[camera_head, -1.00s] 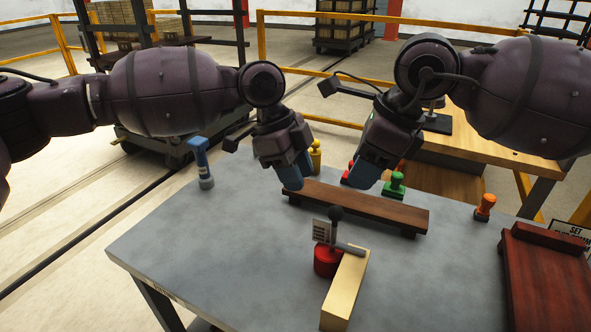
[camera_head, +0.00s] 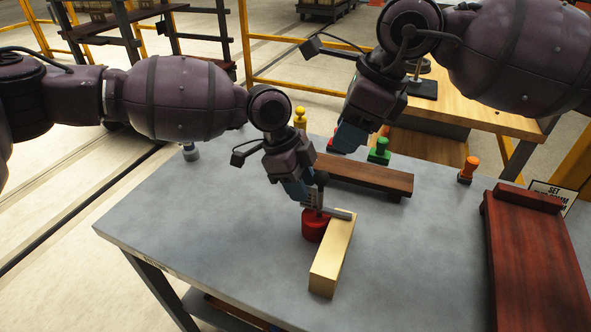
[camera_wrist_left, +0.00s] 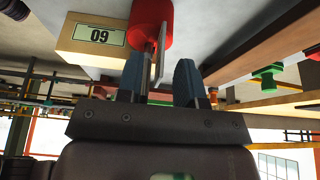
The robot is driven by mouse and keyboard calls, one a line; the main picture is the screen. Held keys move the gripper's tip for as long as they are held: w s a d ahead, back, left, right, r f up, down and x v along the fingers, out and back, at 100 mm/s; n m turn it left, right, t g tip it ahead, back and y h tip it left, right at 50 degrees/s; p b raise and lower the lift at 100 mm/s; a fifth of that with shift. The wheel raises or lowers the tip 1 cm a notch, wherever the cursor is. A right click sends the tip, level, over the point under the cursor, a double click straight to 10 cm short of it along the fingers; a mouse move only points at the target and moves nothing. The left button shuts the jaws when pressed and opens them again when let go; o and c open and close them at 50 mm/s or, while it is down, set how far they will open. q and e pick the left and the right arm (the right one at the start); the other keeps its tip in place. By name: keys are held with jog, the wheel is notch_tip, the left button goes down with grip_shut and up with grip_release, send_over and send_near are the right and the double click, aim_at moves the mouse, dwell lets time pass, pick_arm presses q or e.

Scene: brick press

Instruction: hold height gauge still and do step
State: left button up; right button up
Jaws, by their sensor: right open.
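The height gauge (camera_head: 314,228) stands upright on the grey table, with a red base, dark knob, scale plate and a grey arm reaching over a gold block (camera_head: 331,262). In the left wrist view the block (camera_wrist_left: 92,40) carries a label reading 60 upside down. My left gripper (camera_head: 303,196) is at the gauge's post, behind its base. In the left wrist view its blue fingers (camera_wrist_left: 160,66) stand apart with the gauge's post and plate (camera_wrist_left: 158,52) between them, with a gap on the right side. My right gripper (camera_head: 347,140) is open and empty, above the table's far edge.
A brown wooden rail (camera_head: 365,176) lies behind the gauge. Green (camera_head: 379,150), orange (camera_head: 468,169) and yellow (camera_head: 300,118) stamp-like pieces stand along the far side. A dark red board (camera_head: 535,255) lies at the right.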

pick_arm(q)
jog(key=shift+d+f, duration=0.1)
jog(key=shift+f, duration=0.1)
grip_shut()
pick_arm(e)
jog(key=shift+o, duration=0.4)
dwell(0.7)
